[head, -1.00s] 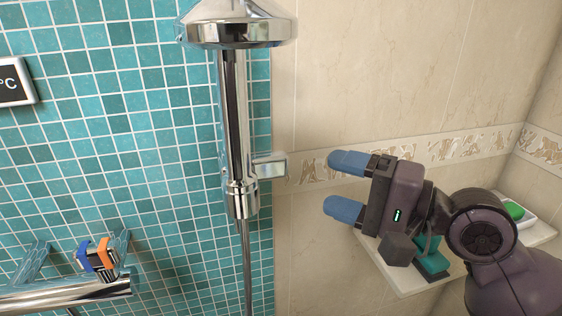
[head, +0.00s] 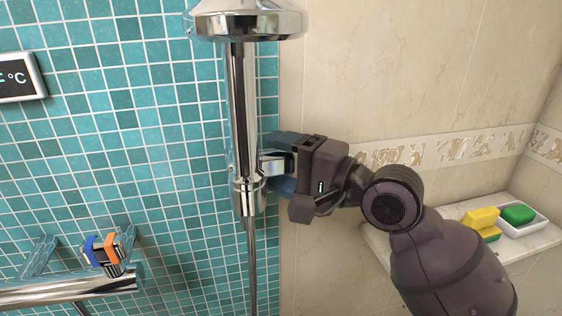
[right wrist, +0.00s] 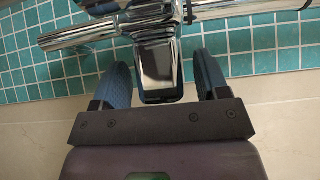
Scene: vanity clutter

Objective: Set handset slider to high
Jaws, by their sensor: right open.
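A chrome shower handset (head: 246,22) with a round head hangs at the top of a vertical chrome rail (head: 242,110) on the teal tiled wall. A chrome slider (head: 247,190) with a short lever (head: 272,165) sticking out to the right sits low on the rail. My right gripper (head: 283,166) is open, with one blue finger above the lever and one below it. In the right wrist view the lever (right wrist: 156,85) lies between the two open fingers (right wrist: 160,84), with gaps on both sides. My left gripper is not in view.
A chrome mixer bar (head: 70,290) with a blue and orange knob (head: 103,254) is at lower left. A temperature display (head: 18,78) is on the left wall. A corner shelf (head: 535,240) holds a yellow sponge (head: 481,218) and green soap (head: 518,213) in a white dish.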

